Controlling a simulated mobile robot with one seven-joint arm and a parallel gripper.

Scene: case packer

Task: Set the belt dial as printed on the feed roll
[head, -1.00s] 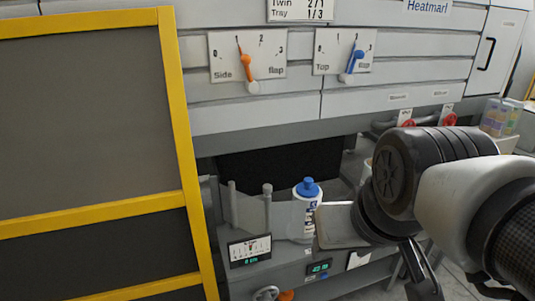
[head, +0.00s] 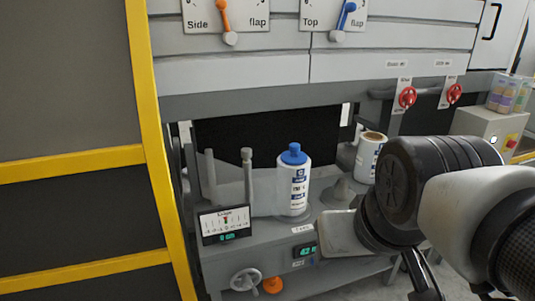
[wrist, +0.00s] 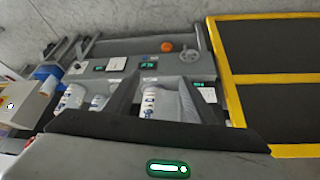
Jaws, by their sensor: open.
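A white roll with printing on its side and a brown top (head: 369,157), probably the feed roll, stands on the machine's grey deck in the head view; its print is too small to read. I cannot tell which control is the belt dial. A grey handwheel (head: 246,280) and an orange knob (head: 272,285) sit low on the deck's front, below a green-lit display (head: 305,251). In the wrist view the orange knob (wrist: 166,46) and handwheel (wrist: 191,47) lie beyond the fingers. My gripper (wrist: 159,80) is open and empty, apart from the controls.
A white bottle with a blue cap (head: 293,180) stands on the deck beside two grey posts. A gauge panel (head: 225,224) is at the front left. Flap dials (head: 226,20) are above. Red valve handles (head: 407,97) hang right. A yellow-framed guard (head: 150,160) borders the left.

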